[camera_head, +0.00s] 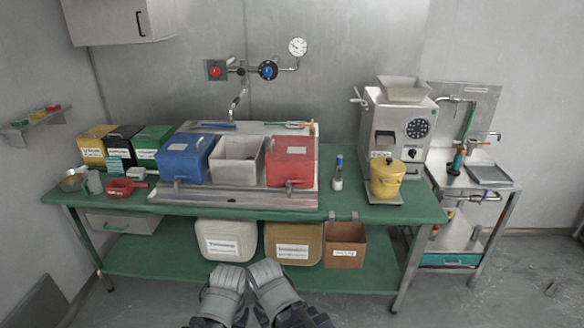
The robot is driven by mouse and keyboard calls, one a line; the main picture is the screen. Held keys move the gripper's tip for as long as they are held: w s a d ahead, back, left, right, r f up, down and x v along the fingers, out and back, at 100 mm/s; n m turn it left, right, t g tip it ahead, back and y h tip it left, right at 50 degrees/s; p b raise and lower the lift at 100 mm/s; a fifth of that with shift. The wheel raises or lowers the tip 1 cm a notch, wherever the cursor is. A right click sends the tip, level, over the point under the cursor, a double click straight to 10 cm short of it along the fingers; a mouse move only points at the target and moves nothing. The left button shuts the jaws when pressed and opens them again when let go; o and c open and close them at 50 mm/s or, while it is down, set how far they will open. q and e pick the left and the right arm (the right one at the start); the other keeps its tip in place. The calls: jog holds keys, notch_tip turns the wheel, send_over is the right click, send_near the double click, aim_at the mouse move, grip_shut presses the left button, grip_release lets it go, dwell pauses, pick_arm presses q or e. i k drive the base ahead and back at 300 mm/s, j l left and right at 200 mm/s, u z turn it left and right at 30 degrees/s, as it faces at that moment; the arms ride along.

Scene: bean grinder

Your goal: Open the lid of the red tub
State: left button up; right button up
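The red tub (290,166) stands on the steel tray on the green bench, right of an open white tub. Its red lid (291,147) lies flat across the top and looks closed, with a pale label on it. A small red tap-like part (292,184) shows low on its front. My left gripper (230,274) and my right gripper (264,270) are side by side at the bottom middle, in front of the bench and well apart from the tub. Their fingers point away from me, and their gap is not clear.
Left of the red tub are the white tub (237,162) and a closed blue tub (186,162). A small bottle (338,172), a yellow pot (386,180) and a grinder (403,128) stand to the right. Containers sit on the lower shelf (150,255).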

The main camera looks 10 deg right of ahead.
aim_at(281, 147)
jog(key=i+l+z, duration=0.15)
jog(key=i, duration=0.45)
jog(key=i+l+z, duration=0.15)
jog(key=i+l, duration=0.15)
jog(key=i, duration=0.35)
jog(key=i+l+z, duration=0.15)
jog(key=i, duration=0.45)
